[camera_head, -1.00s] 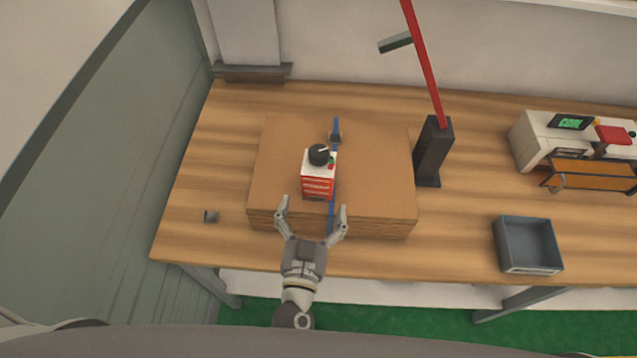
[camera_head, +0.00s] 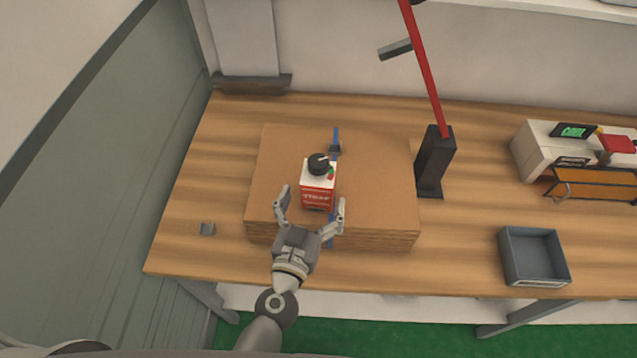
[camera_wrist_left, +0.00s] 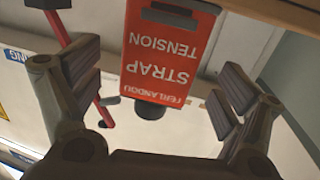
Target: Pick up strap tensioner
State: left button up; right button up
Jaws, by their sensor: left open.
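The strap tensioner (camera_head: 318,186) is a red and white box with a black knob on top. It stands on a brown cardboard stack (camera_head: 380,180), over a blue strap (camera_head: 336,137). In the left wrist view its red face (camera_wrist_left: 165,55) reads "STRAP TENSION", upside down, between the fingers. My left gripper (camera_head: 312,198) is open, its two fingers on either side of the tensioner's near lower part, with gaps showing on both sides in the wrist view (camera_wrist_left: 160,90). My right gripper is not in view.
A black post (camera_head: 434,165) with a red arm stands right of the stack. A grey bin (camera_head: 534,257) is at the table's front right. A white machine (camera_head: 545,150) is at the far right.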

pick_arm(q)
jog(key=shift+x, duration=2.65)
jog(key=shift+a+f, duration=0.15)
jog(key=shift+f, duration=0.05)
jog(key=shift+s, duration=0.1)
jog(key=shift+c, duration=1)
jog(key=c, duration=1.4)
jog(key=shift+r, duration=0.15)
jog(key=c, duration=0.3)
jog(key=shift+r, duration=0.1)
jog(key=shift+c, duration=0.2)
